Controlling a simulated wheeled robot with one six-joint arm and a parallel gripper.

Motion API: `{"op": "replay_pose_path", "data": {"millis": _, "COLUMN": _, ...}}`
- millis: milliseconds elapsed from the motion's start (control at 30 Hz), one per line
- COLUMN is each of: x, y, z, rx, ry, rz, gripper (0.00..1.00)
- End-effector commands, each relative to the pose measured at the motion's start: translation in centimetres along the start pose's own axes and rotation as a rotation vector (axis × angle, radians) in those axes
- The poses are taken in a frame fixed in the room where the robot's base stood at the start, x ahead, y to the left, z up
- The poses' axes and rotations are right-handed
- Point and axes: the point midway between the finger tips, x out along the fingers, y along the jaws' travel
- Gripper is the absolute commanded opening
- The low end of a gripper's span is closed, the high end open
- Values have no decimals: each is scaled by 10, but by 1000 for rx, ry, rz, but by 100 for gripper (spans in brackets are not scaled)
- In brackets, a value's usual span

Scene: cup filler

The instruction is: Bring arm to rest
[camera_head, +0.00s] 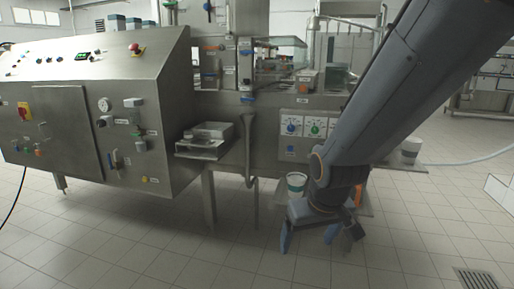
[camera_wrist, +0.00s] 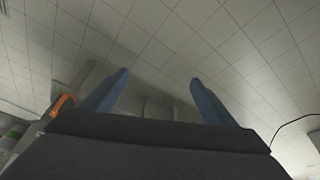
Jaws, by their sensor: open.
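My gripper (camera_head: 308,236) hangs at the end of my arm, in front of the machine's lower right part in the head view. Its two blue-grey fingers point down and stand apart, with nothing between them. In the wrist view the fingers of my gripper (camera_wrist: 158,90) are spread, and grey floor tiles show between and beyond them. A white cup with a green band (camera_head: 296,184) stands just behind and left of the gripper, on a small shelf (camera_head: 274,193) partly hidden by my arm.
The steel filling machine (camera_head: 150,100) fills the left and middle. A control panel with knobs (camera_head: 305,127) is behind my arm. A pale cup (camera_head: 410,150) stands on a ledge to the right. The tiled floor in front (camera_head: 180,255) is clear. A drain grate (camera_head: 482,279) lies at the lower right.

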Motion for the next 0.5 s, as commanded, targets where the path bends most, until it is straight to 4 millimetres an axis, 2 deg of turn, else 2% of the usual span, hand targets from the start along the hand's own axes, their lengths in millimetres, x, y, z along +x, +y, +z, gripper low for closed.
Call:
{"op": "replay_pose_path", "data": {"millis": 33, "x": -15, "y": -14, "z": 13, "rx": -14, "ry": -36, "rz": -15, "gripper": 80}}
{"op": "replay_pose_path", "data": {"millis": 200, "x": -47, "y": -40, "z": 57, "rx": -40, "ry": -157, "rz": -48, "gripper": 80}}
{"op": "replay_pose_path", "data": {"millis": 500, "x": -92, "y": -68, "z": 116, "rx": -85, "ry": -309, "rz": -89, "gripper": 80}}
